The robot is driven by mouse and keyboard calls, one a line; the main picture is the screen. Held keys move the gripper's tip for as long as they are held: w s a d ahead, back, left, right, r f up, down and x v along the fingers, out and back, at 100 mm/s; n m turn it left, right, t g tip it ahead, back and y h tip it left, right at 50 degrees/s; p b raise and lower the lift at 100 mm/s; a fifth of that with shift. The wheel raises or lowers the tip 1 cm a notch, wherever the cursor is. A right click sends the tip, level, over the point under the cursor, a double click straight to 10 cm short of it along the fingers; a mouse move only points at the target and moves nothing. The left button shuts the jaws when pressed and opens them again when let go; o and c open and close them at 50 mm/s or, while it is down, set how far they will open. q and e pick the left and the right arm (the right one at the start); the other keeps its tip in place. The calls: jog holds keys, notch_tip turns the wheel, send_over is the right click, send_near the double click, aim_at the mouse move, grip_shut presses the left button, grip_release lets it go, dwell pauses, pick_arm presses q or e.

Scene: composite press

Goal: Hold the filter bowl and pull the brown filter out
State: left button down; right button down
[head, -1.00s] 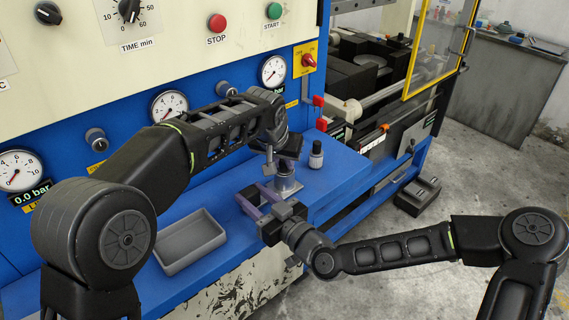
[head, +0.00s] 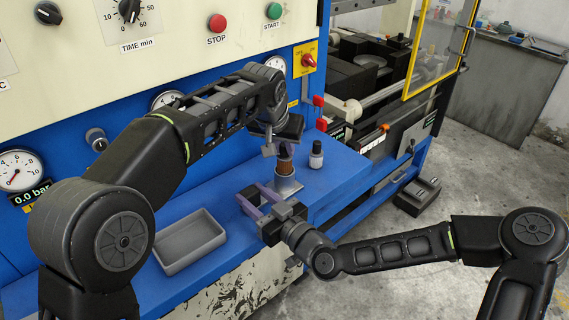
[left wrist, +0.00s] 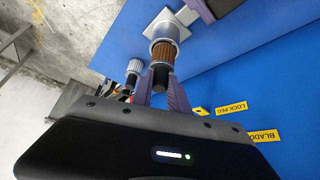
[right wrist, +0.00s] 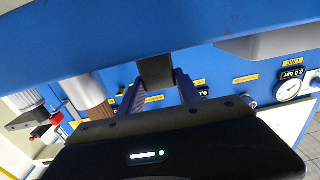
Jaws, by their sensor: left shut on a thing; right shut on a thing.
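The silver filter bowl (head: 287,186) stands upright on the blue bench; it also shows in the left wrist view (left wrist: 165,29). The brown filter (head: 285,164) is upright and stands out above the bowl's rim; its lower end is hidden, so I cannot tell how much is still inside. My left gripper (left wrist: 160,88) is shut on the filter's dark top (left wrist: 160,73). My right gripper (right wrist: 160,80) is shut on a dark block (right wrist: 156,70) beside the bowl, low over the bench. Whether this block is joined to the bowl is unclear.
A grey tray (head: 165,262) sits on the bench to the left. The blue press panel with gauges (head: 20,170) rises behind. The bench's front edge is close to my right gripper.

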pick_arm(q)
jog(key=shift+r, duration=2.1)
pick_arm(e)
jog(key=c, duration=0.7)
grip_release()
jog(key=shift+c, duration=0.2)
jog(key=v, duration=0.7)
jog(key=shift+s+d, duration=0.15)
jog(key=shift+s, duration=0.1)
pick_arm(q)
jog(key=shift+f, duration=0.1)
